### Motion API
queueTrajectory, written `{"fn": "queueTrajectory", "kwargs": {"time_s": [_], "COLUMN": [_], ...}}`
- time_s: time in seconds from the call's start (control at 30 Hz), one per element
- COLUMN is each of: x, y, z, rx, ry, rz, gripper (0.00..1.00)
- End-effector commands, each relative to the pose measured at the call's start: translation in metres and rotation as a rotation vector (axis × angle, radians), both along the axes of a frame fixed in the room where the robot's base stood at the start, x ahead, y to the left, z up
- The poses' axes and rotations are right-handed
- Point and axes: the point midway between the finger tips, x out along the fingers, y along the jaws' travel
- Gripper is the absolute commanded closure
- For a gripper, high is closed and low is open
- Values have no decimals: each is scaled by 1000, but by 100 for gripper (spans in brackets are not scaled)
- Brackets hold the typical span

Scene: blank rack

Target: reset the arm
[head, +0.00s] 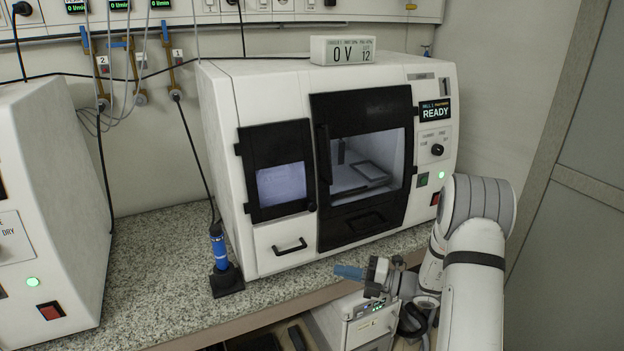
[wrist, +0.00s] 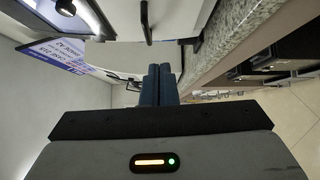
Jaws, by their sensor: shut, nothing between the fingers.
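My gripper (head: 349,272) is at the lower middle right of the head view, in front of the counter's front edge and below the white mill. Its blue fingers point left. In the wrist view the two fingers (wrist: 159,84) lie side by side, shut with nothing between them. My arm comes in from the right side of the head view and is bent at the elbow.
The white mill (head: 285,248) stands on the speckled counter (head: 160,255), its doors shut and its display reading READY. A blue-handled tool (head: 219,250) stands in a black holder at its left. Another white machine (head: 45,215) is at far left. A white unit (head: 365,325) sits below the counter.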

Motion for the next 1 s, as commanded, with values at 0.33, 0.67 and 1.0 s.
{"fn": "queueTrajectory", "kwargs": {"time_s": [0.33, 0.67, 1.0], "x": [-91, -194, -260], "y": [50, 45, -5], "z": [62, 92, 115], "rx": [-449, -815, -928], "ry": [-580, -1349, -2111], "rz": [435, 1045, 1840], "gripper": [100, 100, 100]}}
